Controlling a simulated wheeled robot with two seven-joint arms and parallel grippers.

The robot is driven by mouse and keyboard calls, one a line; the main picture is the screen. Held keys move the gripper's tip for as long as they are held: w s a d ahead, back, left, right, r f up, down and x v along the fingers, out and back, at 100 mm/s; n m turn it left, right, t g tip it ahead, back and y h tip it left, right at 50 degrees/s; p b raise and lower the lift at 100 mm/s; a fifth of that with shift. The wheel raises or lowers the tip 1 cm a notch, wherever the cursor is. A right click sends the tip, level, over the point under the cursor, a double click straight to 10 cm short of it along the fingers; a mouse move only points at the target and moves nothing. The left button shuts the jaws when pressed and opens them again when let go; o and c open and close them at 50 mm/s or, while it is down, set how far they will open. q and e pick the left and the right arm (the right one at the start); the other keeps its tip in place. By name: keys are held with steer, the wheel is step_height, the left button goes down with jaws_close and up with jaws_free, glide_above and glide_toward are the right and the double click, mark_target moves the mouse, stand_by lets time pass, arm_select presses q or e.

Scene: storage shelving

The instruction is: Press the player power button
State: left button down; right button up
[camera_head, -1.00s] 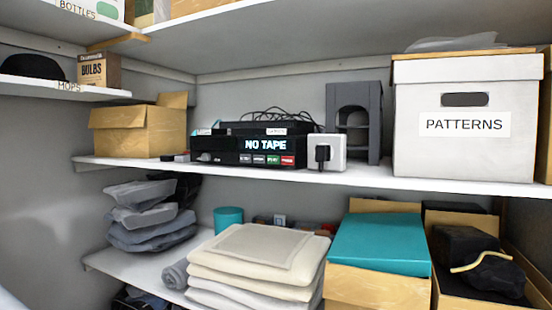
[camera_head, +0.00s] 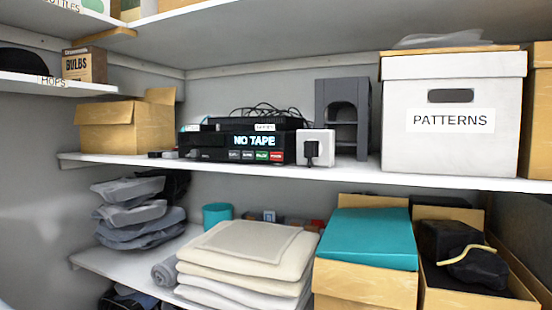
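The player (camera_head: 218,148) is a black box on the middle shelf, left of centre. Its lit display reads "NO TAPE". A row of small labelled buttons runs along its front below the display: dark ones, a green one (camera_head: 262,156) and a red one (camera_head: 276,157) at the right end. The red button's label is too small to read surely, but looks like a power label. Neither of my grippers shows in the head view.
A white plug box (camera_head: 316,148) stands right beside the player. A grey arched unit (camera_head: 343,112), a white PATTERNS box (camera_head: 450,150) and an open cardboard box (camera_head: 122,128) share the middle shelf (camera_head: 360,174). Folded cloths (camera_head: 245,255) and a teal-lidded box (camera_head: 366,240) sit below.

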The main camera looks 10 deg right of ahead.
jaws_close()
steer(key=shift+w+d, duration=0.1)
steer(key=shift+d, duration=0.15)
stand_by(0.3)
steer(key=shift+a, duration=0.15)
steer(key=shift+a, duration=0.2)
